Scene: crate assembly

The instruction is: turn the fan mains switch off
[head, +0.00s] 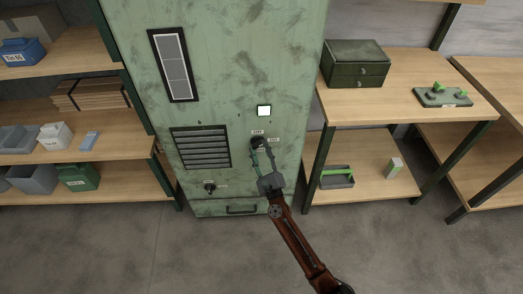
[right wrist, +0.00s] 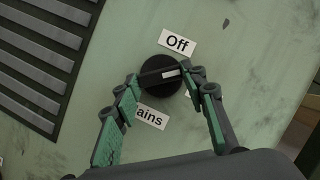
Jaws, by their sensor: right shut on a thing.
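A round black switch knob (head: 257,142) sits on the front of the green cabinet (head: 225,60). In the right wrist view the knob (right wrist: 158,84) has a white mark that points to the right. An "Off" label (right wrist: 178,43) is above it, and a label ending in "ains" (right wrist: 152,117) is below, partly covered by a finger. Another label at the right is mostly hidden. My right gripper (head: 263,150) has its fingertips on opposite sides of the knob and is shut on it. My left gripper is not in view.
A second black knob (head: 209,187) is lower left on the cabinet, below a vent grille (head: 202,148). A drawer handle (head: 242,209) is at the bottom. Shelves with bins stand left, and a wooden bench (head: 400,110) stands right.

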